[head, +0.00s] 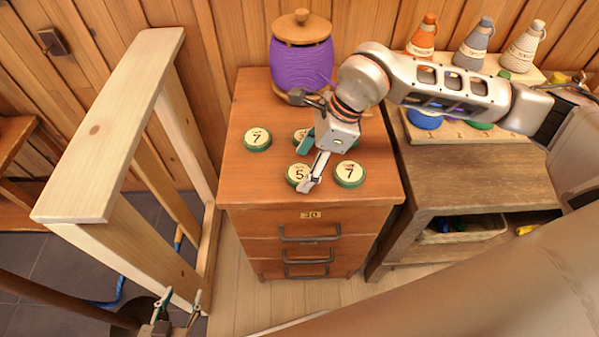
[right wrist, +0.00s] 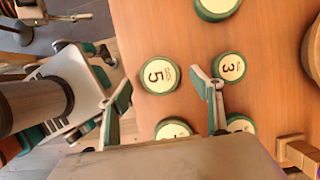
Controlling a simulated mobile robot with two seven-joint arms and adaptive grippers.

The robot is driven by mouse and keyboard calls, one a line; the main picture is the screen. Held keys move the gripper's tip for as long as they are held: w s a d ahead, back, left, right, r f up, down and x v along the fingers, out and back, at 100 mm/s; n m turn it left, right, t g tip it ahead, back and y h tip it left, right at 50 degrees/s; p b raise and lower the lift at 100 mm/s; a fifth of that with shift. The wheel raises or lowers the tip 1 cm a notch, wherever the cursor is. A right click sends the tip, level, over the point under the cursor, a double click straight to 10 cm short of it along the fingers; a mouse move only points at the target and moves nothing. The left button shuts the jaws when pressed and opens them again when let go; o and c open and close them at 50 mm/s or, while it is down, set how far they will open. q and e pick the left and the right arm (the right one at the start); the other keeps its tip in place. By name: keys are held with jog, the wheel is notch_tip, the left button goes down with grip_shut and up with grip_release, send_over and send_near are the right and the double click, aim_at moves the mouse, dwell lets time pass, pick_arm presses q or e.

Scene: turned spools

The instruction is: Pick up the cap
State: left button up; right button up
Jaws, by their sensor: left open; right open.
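Several round green-rimmed caps with cream numbered tops lie on the cabinet top (head: 235,180). A cap marked 5 (head: 296,173) is partly hidden by my right gripper in the head view; it shows whole in the right wrist view (right wrist: 159,75). A cap marked 3 (right wrist: 229,67) is beside it. Caps marked 7 lie at the left (head: 257,139) and at the right (head: 350,174). My right gripper (head: 308,164) is open and empty over the cap marked 5, which shows between its fingertips; the height gap is unclear. My left gripper (head: 178,312) is open and empty, low at the left, away from the cabinet.
A purple spool (head: 300,66) with a wooden lid stands at the cabinet's back. A lower wooden bench (head: 470,180) is at the right, with cone-shaped spools (head: 473,45) on a shelf behind. A pale wooden frame (head: 110,120) stands at the left.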

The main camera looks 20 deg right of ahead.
jog(key=shift+x, duration=0.9)
jog(key=c, duration=1)
jog(key=shift+r, duration=0.2)
